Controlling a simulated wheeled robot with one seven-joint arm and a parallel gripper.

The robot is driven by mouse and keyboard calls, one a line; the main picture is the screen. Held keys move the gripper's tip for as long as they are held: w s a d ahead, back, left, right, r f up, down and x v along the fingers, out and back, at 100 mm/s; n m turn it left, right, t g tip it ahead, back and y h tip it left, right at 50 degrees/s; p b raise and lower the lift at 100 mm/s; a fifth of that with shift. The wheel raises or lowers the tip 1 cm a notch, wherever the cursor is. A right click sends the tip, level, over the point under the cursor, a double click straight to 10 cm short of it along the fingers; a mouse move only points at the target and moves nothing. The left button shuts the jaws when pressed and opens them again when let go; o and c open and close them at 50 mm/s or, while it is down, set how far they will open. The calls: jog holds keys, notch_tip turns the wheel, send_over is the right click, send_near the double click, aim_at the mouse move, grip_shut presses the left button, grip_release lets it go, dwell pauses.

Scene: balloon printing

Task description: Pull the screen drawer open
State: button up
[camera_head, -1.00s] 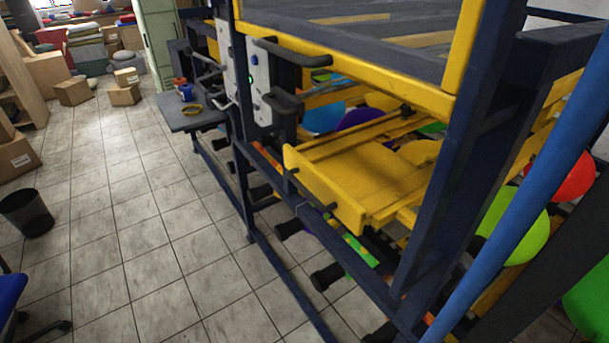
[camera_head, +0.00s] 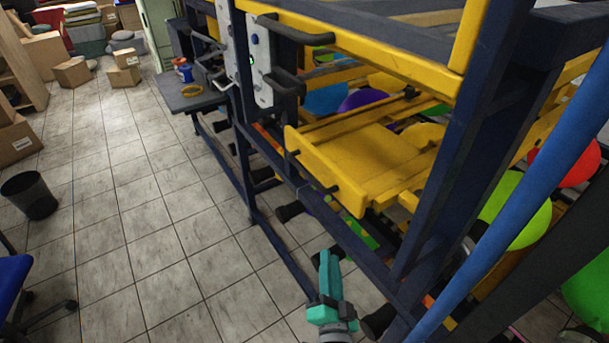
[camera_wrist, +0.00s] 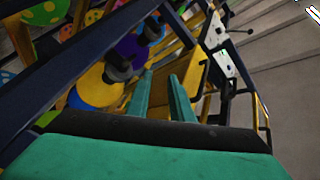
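The screen drawer (camera_head: 375,160) is a yellow tray in the dark blue frame, in the middle of the head view. Its yellow front panel (camera_head: 325,172) faces the aisle at left and carries small black pegs (camera_head: 335,188). My teal gripper (camera_head: 329,265) is at the bottom of the head view, in front of the frame, below and apart from the drawer front. In the wrist view its two teal fingers (camera_wrist: 163,90) are apart with nothing visible between them. A yellow panel (camera_wrist: 195,75) shows beyond them; I cannot tell if it is the drawer front.
Dark blue posts (camera_head: 455,150) and a lower rail with several black knobs (camera_head: 289,211) stand close to my gripper. A white control panel (camera_head: 258,60) with black handles is up left. A blue bar (camera_head: 520,190) crosses at right.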

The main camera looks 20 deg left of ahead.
aim_at(305, 170)
jog(key=w+a+r+n+y, duration=0.1)
jog(key=w+a+r+y, duration=0.45)
jog(key=r, duration=0.55)
jog(key=x, duration=1.1)
jog(key=shift+w+a, duration=0.25)
jog(key=shift+w, duration=0.05)
grip_shut()
